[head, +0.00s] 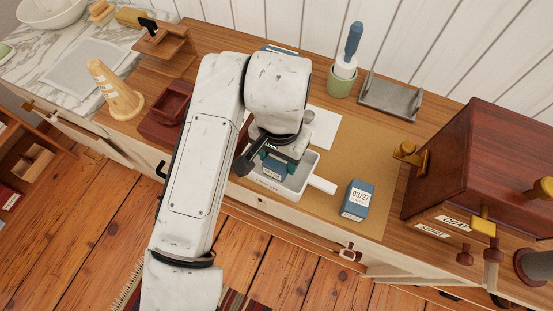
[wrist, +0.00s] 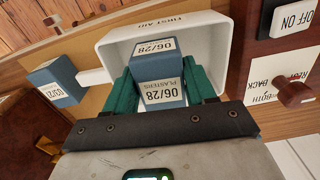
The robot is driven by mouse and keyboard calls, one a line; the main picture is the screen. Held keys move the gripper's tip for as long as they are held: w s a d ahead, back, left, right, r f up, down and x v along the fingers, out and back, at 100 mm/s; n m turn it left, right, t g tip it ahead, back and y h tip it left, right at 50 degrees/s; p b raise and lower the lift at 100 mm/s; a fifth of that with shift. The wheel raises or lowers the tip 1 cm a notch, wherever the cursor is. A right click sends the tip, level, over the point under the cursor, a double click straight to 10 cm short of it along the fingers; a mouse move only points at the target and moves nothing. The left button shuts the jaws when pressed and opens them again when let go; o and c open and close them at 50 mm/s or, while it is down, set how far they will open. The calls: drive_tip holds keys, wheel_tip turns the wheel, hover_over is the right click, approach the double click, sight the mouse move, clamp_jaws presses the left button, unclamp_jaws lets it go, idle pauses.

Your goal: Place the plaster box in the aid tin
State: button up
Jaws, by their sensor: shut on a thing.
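The plaster box is blue with a white label reading "PLASTERS 06/28" in the wrist view (wrist: 160,80), and partly shows in the head view (head: 272,168). My gripper (wrist: 162,73) is shut on it, with a green finger on either side. The aid tin (wrist: 225,40) is a white open box marked "FIRST AID" with a handle; in the head view (head: 270,185) it stands on the tan mat under my gripper. The held box is within the tin's opening. I cannot tell whether it touches the tin's floor.
A second blue box (head: 357,200) marked "03/21" stands on the mat right of the tin. Behind are a green cup (head: 341,85) with a blue-handled brush and a grey metal tray (head: 390,96). A dark red cabinet (head: 470,160) stands right, a maroon holder (head: 168,115) left.

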sight(277, 163)
drive_tip(key=shift+w+a+f, duration=0.15)
drive_tip(key=shift+f, duration=0.05)
drive_tip(key=shift+w+a+f, duration=0.1)
drive_tip(key=shift+w+f, duration=0.05)
drive_tip(key=shift+f, duration=1.65)
drive_tip(key=shift+f, duration=0.1)
drive_tip(key=o, duration=1.1)
drive_tip(key=shift+c, duration=0.2)
wheel_tip(277, 163, up, 12)
drive_tip(key=shift+r, duration=0.15)
